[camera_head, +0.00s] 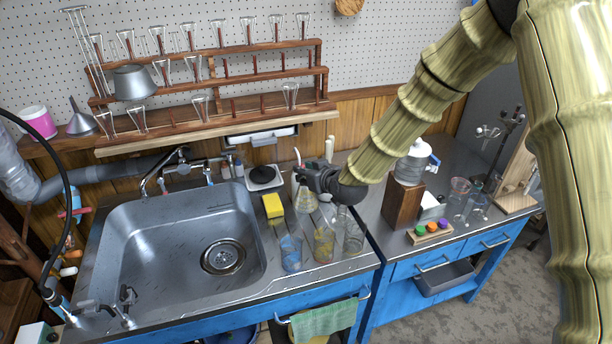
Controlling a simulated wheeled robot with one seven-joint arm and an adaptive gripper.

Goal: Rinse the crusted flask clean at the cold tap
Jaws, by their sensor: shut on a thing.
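My gripper (312,180) is at the counter strip right of the sink, shut on a small conical flask (306,201) with a yellowish tint. The flask hangs roughly upright above other glassware. Below it stand a blue-tinted glass vessel (291,254), a glass vessel with yellow-brown residue (324,245) and a clear one (354,238). The steel sink (125,245) is to the left, with a drain (223,257). A curved tap (150,181) with handles stands at its back edge. No running water is visible. I cannot tell which handle is cold.
A yellow sponge (273,207) and a small scale (263,178) are left of my gripper. A wooden block (402,205) and colored-capped vials (431,229) are to the right. A wooden glassware rack (215,120) is behind the sink. The basin is empty.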

